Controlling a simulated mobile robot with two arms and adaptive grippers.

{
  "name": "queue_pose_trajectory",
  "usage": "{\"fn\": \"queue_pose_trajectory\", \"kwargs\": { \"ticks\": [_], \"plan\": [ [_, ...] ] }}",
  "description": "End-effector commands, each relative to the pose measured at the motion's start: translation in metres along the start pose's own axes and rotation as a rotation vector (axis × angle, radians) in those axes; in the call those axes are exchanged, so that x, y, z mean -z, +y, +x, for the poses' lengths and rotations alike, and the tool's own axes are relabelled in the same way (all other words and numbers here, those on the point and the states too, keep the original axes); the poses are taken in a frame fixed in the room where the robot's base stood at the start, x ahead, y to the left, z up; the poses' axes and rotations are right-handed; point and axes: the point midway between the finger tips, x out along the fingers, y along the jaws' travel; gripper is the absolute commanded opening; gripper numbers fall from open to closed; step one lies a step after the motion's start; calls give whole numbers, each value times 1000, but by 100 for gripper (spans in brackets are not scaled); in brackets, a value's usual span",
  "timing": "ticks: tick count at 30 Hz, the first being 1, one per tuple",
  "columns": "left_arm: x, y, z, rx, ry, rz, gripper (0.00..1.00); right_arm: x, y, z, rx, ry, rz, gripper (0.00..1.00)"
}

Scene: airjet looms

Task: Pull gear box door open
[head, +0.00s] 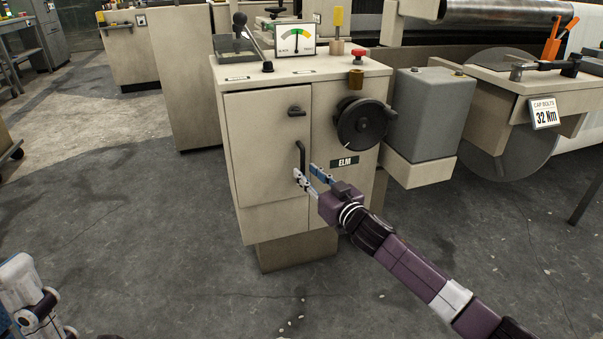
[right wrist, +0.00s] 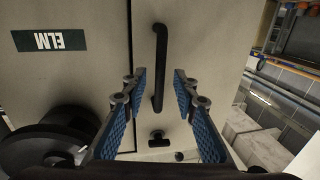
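The gear box (head: 330,95) is a beige cabinet with a flat door (head: 262,150) on its front left; the door looks closed. A black vertical bar handle (head: 301,157) sits near the door's right edge, with a small black latch (head: 296,110) above it. My right gripper (head: 306,174) is open at the handle's lower end. In the right wrist view the handle (right wrist: 160,70) appears between the two blue-padded fingers (right wrist: 160,80), touching neither; its depth between them is unclear. My left gripper (head: 40,305) is partly visible at the lower left, away from the cabinet.
A black handwheel (head: 361,124) and an ELM label (head: 345,162) are right of the door. A grey box (head: 428,113) adjoins the cabinet on the right. A lever (head: 252,40) and gauge (head: 294,39) stand on top. The floor (head: 170,240) before the door is clear.

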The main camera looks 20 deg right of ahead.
Motion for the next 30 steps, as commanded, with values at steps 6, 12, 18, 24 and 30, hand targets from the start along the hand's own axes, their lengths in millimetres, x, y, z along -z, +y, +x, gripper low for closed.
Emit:
{"fn": "queue_pose_trajectory", "kwargs": {
  "ticks": [6, 12, 18, 24, 30],
  "plan": [
    [-2, 0, -9, -1, 0, 0, 26, -1, 0, 24, 0, 1, 1, 27],
    [-3, 0, -11, -1, -1, 0, 26, 0, 0, 31, 1, 0, 0, 27],
    [-3, 0, -11, -1, -1, 0, 26, 0, 0, 32, 1, -1, 0, 27],
    [-3, 0, -11, -1, -1, 0, 26, 0, 0, 32, 0, -1, 0, 10],
    [-3, 0, -11, -1, -1, 0, 26, 0, 0, 32, 0, -1, 0, 0]
  ]
}}
